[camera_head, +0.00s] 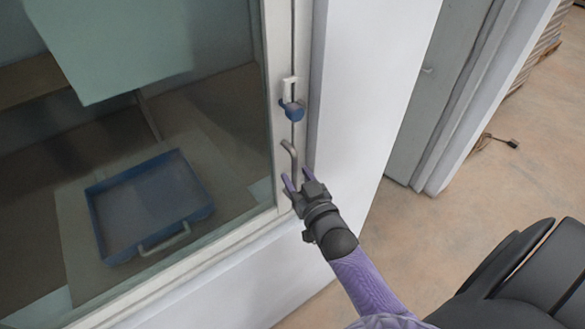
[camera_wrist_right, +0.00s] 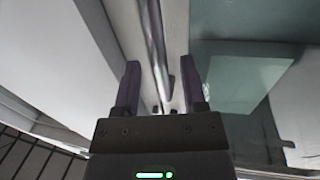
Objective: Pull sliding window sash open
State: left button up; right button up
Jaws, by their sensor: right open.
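The sliding window sash (camera_head: 273,120) has a pale frame around a glass pane (camera_head: 220,110). A grey metal bar handle (camera_head: 290,158) stands upright on its right stile, below a white and blue latch (camera_head: 291,105). My right gripper (camera_head: 296,180) is open at the lower part of the handle. In the right wrist view the handle (camera_wrist_right: 155,45) runs between the two purple fingers of the gripper (camera_wrist_right: 160,85), with a gap on each side. Whether the handle is fully within the finger depth is unclear. My left gripper is not in view.
Behind the glass, a blue tray (camera_head: 150,200) with a metal handle lies on a surface, and a pale green panel (camera_head: 110,45) hangs above. A white wall (camera_head: 365,80) borders the window on the right. Open floor (camera_head: 480,210) lies beyond it.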

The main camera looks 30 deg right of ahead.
jog(key=shift+w+d, duration=0.1)
jog(key=shift+w, duration=0.8)
grip_shut()
dwell(0.8)
